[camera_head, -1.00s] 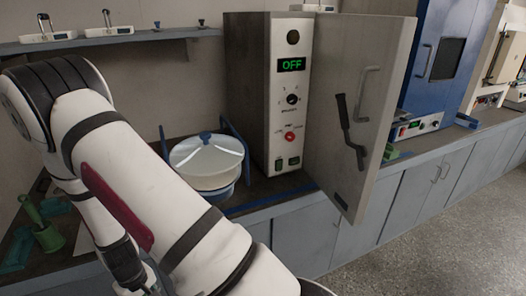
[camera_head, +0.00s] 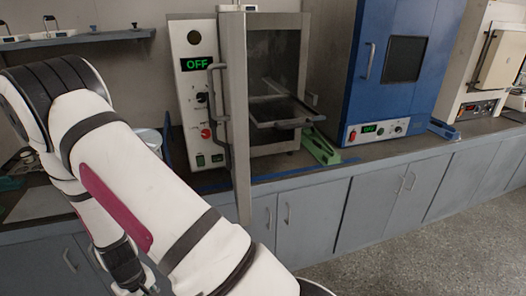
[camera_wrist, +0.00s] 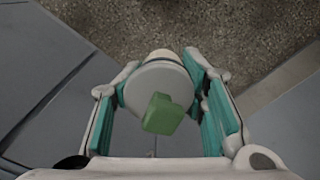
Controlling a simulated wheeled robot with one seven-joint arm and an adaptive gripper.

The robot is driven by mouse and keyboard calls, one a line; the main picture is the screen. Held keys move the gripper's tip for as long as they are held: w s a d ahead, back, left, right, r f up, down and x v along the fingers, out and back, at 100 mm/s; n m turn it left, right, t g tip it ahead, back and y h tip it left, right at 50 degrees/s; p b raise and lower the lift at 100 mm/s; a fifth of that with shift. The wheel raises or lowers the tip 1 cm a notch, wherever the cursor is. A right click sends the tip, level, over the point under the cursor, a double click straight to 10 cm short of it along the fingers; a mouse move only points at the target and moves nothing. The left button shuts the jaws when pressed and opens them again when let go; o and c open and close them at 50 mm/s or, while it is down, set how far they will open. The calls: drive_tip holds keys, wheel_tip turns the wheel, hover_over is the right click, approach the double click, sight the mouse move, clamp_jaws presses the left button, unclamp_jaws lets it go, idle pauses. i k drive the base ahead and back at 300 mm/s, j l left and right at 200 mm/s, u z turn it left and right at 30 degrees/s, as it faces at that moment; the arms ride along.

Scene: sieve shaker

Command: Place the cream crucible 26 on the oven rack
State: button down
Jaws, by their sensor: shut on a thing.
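My gripper (camera_wrist: 160,84) is shut on a round pale cream crucible (camera_wrist: 165,73), which sits between the teal finger pads in the wrist view. A green block-like piece (camera_wrist: 163,114) shows on top of it. Any number on the crucible is not readable. In the head view my arm reaches down at the left, and the crucible is out of sight. The grey oven with the OFF display (camera_head: 196,64) stands on the bench with its door (camera_head: 240,110) swung open, seen nearly edge-on. Inside, the oven rack (camera_head: 287,124) shows as a metal frame, apart from my gripper.
A blue oven (camera_head: 345,70) stands right of the grey one. A green object (camera_head: 320,147) lies on the bench between them. The open door juts out over the bench's front edge. Open floor (camera_head: 400,255) lies in front of the cabinets.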

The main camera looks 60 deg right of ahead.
sight(277, 107)
drive_tip(key=k+l, duration=0.1)
drive_tip(key=l, duration=0.25)
drive_tip(key=k+l+u, duration=0.1)
drive_tip(key=l, duration=0.25)
drive_tip(key=k+l, duration=0.2)
drive_tip(key=l, duration=0.15)
drive_tip(key=k+l, duration=0.1)
drive_tip(key=l, duration=0.25)
drive_tip(key=k+l+u, duration=0.1)
drive_tip(key=l, duration=0.25)
drive_tip(key=k, duration=0.05)
